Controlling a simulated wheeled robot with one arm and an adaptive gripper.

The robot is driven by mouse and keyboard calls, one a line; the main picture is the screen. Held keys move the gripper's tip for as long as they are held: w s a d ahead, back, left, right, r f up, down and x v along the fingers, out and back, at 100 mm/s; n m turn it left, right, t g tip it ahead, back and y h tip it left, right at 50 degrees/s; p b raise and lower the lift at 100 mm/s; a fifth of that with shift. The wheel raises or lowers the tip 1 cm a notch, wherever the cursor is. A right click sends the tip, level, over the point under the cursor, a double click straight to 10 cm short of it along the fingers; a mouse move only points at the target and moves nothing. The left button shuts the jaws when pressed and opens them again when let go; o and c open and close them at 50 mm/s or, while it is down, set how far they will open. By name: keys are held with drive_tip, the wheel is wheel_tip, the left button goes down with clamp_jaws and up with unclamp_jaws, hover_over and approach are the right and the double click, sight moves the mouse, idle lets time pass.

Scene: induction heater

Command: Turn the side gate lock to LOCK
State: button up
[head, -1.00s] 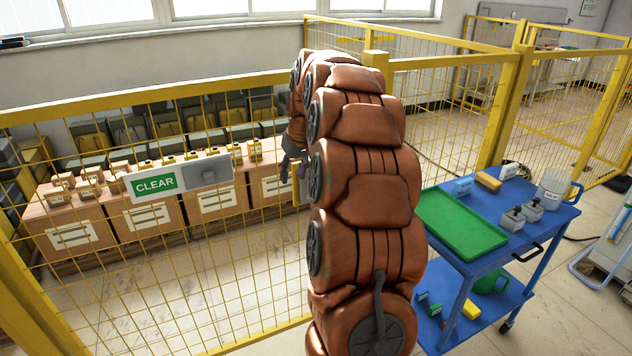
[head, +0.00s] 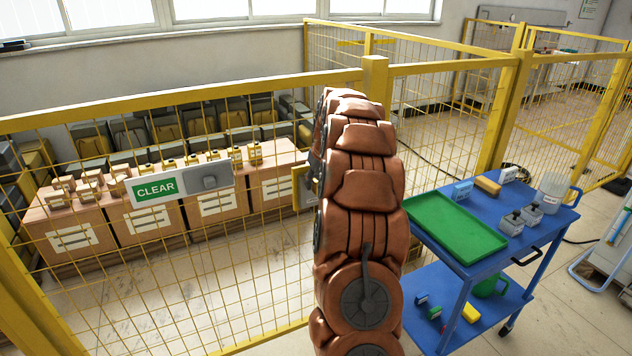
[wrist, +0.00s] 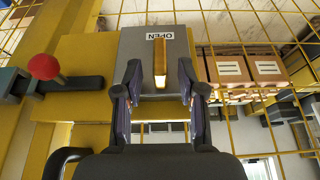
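The side gate lock is a grey box (wrist: 182,48) with a label reading OPEN (wrist: 160,36) and a yellow bar-shaped handle (wrist: 160,62), on a yellow plate. The handle points along the picture's vertical. My gripper (wrist: 160,84) is open in the wrist view, one finger on each side of the handle's lower end, with gaps on both sides. I cannot tell whether the fingertips reach past its face. In the head view the lock's yellow plate (head: 301,187) shows at the gate post, and my arm hides the handle and gripper.
A red knob (wrist: 44,67) on a dark latch bar sits left of the lock. Yellow mesh fence (head: 200,93) carries a green CLEAR sign (head: 156,189). A blue cart (head: 470,262) with a green tray (head: 455,228) stands right of my arm. Boxes (head: 70,236) stand behind the mesh.

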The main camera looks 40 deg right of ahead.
drive_tip(key=shift+x, duration=0.75)
drive_tip(key=shift+c, duration=0.2)
clamp_jaws()
